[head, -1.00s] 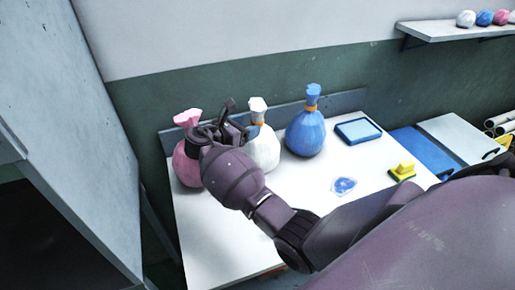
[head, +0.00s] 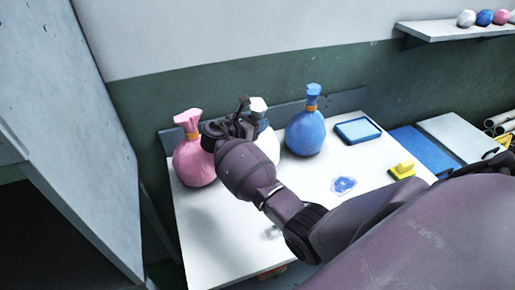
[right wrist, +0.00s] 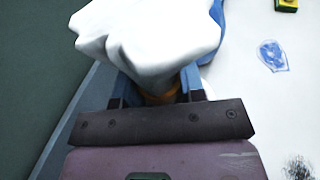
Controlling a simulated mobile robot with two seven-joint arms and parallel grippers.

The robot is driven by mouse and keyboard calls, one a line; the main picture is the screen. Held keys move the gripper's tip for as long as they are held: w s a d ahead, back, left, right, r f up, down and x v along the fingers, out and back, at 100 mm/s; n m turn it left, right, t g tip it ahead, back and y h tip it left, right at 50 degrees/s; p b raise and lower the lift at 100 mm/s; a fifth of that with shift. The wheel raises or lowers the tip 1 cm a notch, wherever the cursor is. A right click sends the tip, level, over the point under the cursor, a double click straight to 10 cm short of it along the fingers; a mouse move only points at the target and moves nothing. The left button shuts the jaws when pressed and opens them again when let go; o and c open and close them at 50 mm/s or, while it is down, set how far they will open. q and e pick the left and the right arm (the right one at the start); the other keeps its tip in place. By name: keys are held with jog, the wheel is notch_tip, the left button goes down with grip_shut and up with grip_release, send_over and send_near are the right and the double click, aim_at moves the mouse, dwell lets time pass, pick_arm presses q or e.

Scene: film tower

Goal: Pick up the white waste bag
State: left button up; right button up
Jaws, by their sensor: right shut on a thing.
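The white waste bag (head: 268,145) stands on the white table between a pink bag and a blue bag, partly hidden behind my right gripper in the head view. My right gripper (head: 248,118) is at the bag's neck. In the right wrist view the white bag's flared top (right wrist: 150,40) rises above the jaws, and my right gripper (right wrist: 158,92) is shut on the neck, by an orange tie. I cannot tell whether the bag's base is touching the table. My left gripper is not in view.
The pink bag (head: 194,160) stands close on the left, the blue bag (head: 306,132) close on the right. A blue tray (head: 358,130), a yellow block (head: 402,169) and a blue-marked patch (head: 343,185) lie to the right. The table's front (head: 215,240) is mostly clear.

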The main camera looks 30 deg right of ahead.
grip_shut()
jog(key=shift+r, duration=0.15)
